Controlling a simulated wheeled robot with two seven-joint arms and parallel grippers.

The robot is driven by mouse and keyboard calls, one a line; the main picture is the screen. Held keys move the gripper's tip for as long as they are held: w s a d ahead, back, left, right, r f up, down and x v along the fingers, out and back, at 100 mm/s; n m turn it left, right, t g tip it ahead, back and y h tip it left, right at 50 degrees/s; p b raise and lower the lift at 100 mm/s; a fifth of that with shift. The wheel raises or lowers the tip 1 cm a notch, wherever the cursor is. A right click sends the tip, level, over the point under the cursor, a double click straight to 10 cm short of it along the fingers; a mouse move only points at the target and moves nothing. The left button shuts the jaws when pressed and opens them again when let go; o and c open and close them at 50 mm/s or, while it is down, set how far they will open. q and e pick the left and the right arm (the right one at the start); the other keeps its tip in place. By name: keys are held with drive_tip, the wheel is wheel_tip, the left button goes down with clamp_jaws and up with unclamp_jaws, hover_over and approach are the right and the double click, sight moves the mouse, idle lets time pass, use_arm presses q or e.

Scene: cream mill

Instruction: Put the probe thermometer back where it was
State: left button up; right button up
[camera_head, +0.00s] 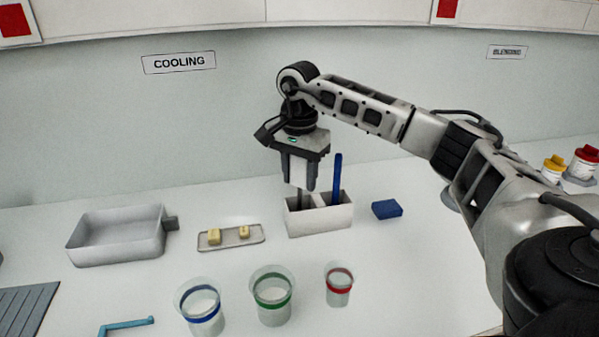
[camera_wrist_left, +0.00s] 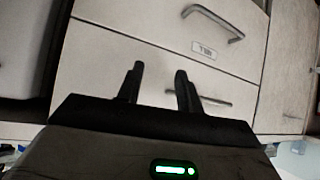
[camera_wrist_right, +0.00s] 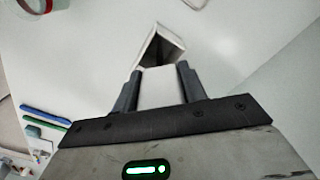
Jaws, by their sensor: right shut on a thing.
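My right gripper (camera_head: 299,184) points down over the left compartment of a white two-compartment holder (camera_head: 320,223). It is shut on a pale block-like body, which I take to be the probe thermometer (camera_wrist_right: 160,88), seen between the fingers in the right wrist view. A thin dark stem (camera_head: 299,198) runs below the gripper into or just behind the left compartment; its tip is hidden. The holder's open end (camera_wrist_right: 160,48) lies just beyond the fingertips in the right wrist view. My left gripper (camera_wrist_left: 158,88) is open and empty in front of drawers, outside the head view.
A blue stick (camera_head: 337,178) stands in the holder's right compartment. A blue block (camera_head: 387,209) lies to its right. A small tray (camera_head: 230,245) with yellow pieces and a grey pan (camera_head: 115,250) stand left. Several ringed cups, one green-ringed (camera_head: 272,303), stand in front.

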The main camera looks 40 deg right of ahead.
drive_tip(key=shift+f, duration=0.15)
drive_tip(key=o, duration=1.4)
drive_tip(key=shift+c, duration=0.2)
wheel_tip(320, 180, up, 13)
drive_tip(key=shift+r, duration=0.15)
